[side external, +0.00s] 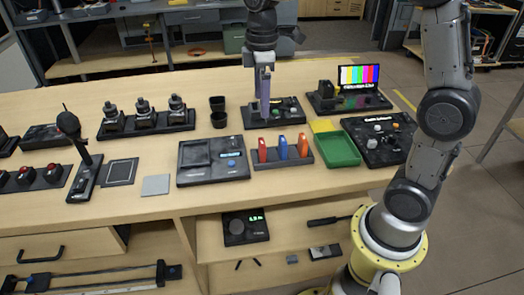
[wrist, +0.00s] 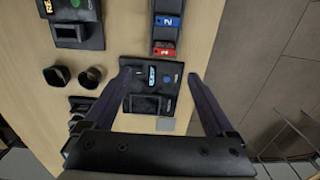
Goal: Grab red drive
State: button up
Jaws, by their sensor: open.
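The red drive (side external: 262,150) stands upright in the left slot of a dark rack (side external: 289,162), beside an orange drive (side external: 283,148) and a blue drive (side external: 303,145). In the wrist view the red drive (wrist: 164,51), marked 1, shows above the space between my fingertips, with the blue drive (wrist: 168,21), marked 2, beyond it. My gripper (side external: 265,110) points down above the bench, apart from the drives. In the wrist view my gripper (wrist: 160,74) is open, its two fingers wide apart with nothing held between them.
A black device with a small screen (side external: 213,160) sits left of the rack; it lies below my fingers in the wrist view (wrist: 150,84). A green tray (side external: 337,150) is right of the rack. Two black cups (side external: 218,112) stand behind. A grey pad (side external: 155,185) lies left.

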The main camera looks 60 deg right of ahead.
aim_at(262, 142)
notch_tip(262, 142, down, 8)
jog(key=shift+f, duration=0.25)
jog(key=shift+s+a+f, duration=0.15)
jog(key=shift+f, duration=1.2)
jog(key=shift+s+a+f, duration=0.1)
jog(key=shift+a+f, duration=0.05)
jog(key=shift+f, duration=1.2)
grip_shut()
jog(key=shift+r, duration=0.15)
